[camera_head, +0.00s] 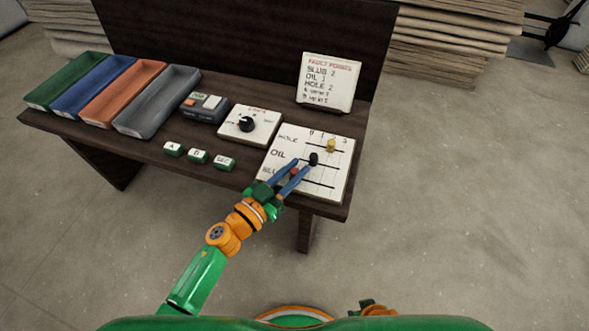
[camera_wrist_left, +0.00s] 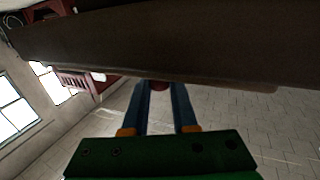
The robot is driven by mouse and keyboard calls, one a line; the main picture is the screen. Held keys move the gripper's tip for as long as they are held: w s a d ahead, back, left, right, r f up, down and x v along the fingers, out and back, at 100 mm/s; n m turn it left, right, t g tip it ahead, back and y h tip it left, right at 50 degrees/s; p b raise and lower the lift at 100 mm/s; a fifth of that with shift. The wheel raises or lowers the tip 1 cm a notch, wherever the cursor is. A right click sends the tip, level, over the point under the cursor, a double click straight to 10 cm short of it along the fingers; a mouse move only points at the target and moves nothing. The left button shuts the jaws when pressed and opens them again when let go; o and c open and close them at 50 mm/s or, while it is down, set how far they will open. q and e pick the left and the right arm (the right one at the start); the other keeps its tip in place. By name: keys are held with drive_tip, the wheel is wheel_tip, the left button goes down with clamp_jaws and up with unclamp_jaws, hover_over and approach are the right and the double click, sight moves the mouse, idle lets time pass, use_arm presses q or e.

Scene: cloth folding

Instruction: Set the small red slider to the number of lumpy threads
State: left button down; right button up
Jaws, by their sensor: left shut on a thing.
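A white board (camera_head: 340,185) lies at the table's right end, with rows lettered HOLE, OIL and what looks like SLUB, and small column numbers on top. A yellow slider (camera_head: 331,145) sits in the HOLE row and a black slider (camera_head: 314,159) in the OIL row. The small red slider (camera_head: 294,171) is in the lowest row, toward its left, partly hidden by my fingers. My left gripper (camera_head: 301,166) is shut on it with blue fingers; a red bit also shows between them in the left wrist view (camera_wrist_left: 158,86). A standing card (camera_head: 328,82) appears to read SLUB 2, OIL 1, HOLE 2.
A dial panel (camera_head: 265,128) and a dark box with buttons (camera_head: 203,108) lie left of the board. Several green lettered blocks (camera_head: 198,157) stand near the front edge. Coloured trays (camera_head: 157,98) fill the table's left. The floor right of the table is clear.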

idle(0.4)
use_arm(q)
drive_tip(key=shift+s+d, duration=0.15)
drive_tip(key=shift+d, duration=0.2)
drive_tip(key=shift+s+d+p, duration=0.2)
drive_tip(key=shift+d+p, duration=0.1)
drive_tip(key=shift+d, duration=0.25)
drive_tip(key=shift+s+d, duration=0.15)
drive_tip(key=shift+d, duration=0.35)
drive_tip(key=c, duration=0.7)
unclamp_jaws()
drive_tip(key=shift+c, duration=0.2)
use_arm(e)
drive_tip(key=shift+s+d, duration=0.15)
drive_tip(key=shift+d, duration=0.05)
